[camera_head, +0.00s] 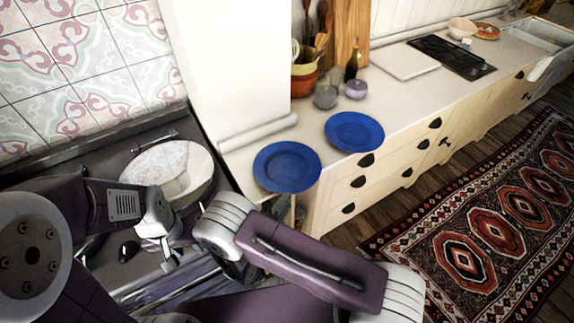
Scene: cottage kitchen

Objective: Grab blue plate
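One blue plate (287,166) shows at the near left end of the counter and seems to reach past its edge. A second blue plate (354,131) lies to its right near the counter's front edge. My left gripper (165,250) is at the left, over the dark stove, well apart from both plates. Its fingers are small and unclear, and I see nothing held in it. My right arm's purple link crosses the lower middle, below the nearer plate. My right gripper cannot be made out behind that arm.
A pale round dish or lid (168,168) is on the dark stove at left. A white board (404,61) and black hob (452,57) lie farther right.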

